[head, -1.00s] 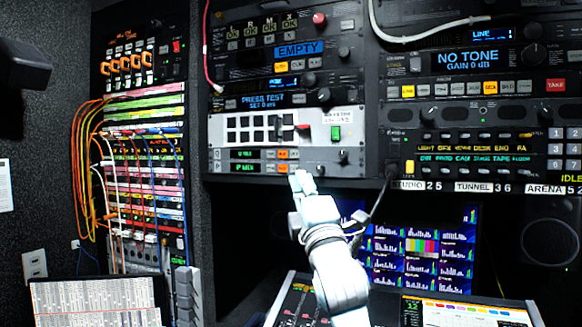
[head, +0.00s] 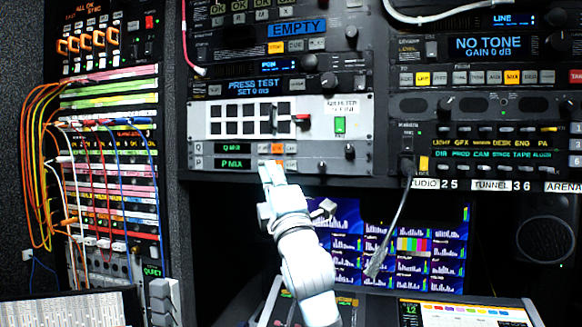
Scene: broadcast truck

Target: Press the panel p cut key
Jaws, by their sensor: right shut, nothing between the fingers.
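The grey-white panel has two display rows below a block of black keys. The lower row, panel P, has a dark display reading "P MIX" (head: 232,163) with small keys to its right, one lit orange (head: 278,163). The upper row reads "Q MIX" (head: 238,149) and also has an orange key (head: 278,148). The key legends are too small to read. My right gripper (head: 269,172) is white, shut and empty. Its tips are at the lower edge of the P row keys and partly cover them; I cannot tell whether they touch. My left gripper is not in view.
Below are a multiview monitor (head: 418,245) and a console (head: 465,312). A patch bay with coloured cables (head: 108,160) is at left.

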